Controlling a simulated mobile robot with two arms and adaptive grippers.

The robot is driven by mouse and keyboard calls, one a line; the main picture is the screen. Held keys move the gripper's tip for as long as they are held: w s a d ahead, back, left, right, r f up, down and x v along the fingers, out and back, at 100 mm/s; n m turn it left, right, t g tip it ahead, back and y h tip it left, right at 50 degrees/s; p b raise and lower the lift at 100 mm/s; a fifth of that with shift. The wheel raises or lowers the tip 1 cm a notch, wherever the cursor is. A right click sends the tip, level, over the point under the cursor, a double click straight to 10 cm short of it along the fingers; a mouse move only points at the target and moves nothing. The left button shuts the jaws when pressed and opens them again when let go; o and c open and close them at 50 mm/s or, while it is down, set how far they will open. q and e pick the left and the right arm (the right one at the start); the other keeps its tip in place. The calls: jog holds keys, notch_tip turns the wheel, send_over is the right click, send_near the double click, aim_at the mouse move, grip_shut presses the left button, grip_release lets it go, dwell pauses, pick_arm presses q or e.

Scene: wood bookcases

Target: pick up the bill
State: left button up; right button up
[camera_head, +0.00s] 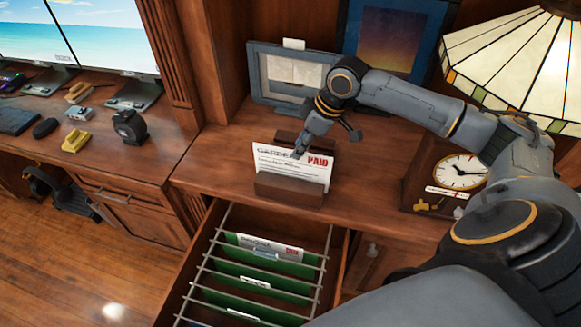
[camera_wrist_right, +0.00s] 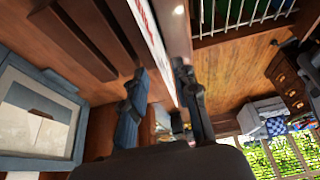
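The bill (camera_head: 262,163) is a white sheet with red "PAID" print. It stands upright in a wooden letter holder (camera_head: 289,190) on the desk. My right gripper (camera_head: 300,152) reaches down from behind onto the bill's upper edge. In the right wrist view the two fingers (camera_wrist_right: 161,70) are apart, one on each side of the bill (camera_wrist_right: 153,35), with space between them. The far finger is partly hidden behind the sheet in the head view. My left gripper is not in view.
Below the holder, an open drawer (camera_head: 335,250) holds green hanging folders; another paper marked in red lies in it. A picture frame (camera_head: 285,75) stands behind, a clock (camera_head: 458,172) and stained-glass lamp (camera_head: 515,60) to the right. Monitors stand at the left.

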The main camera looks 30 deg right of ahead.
aim_at(288, 164)
jog(key=x, duration=0.3)
jog(key=shift+w+a+f, duration=0.1)
jog(key=shift+w+a, duration=0.05)
jog(key=shift+p+x, duration=0.55)
jog(key=shift+x, duration=2.15)
grip_shut()
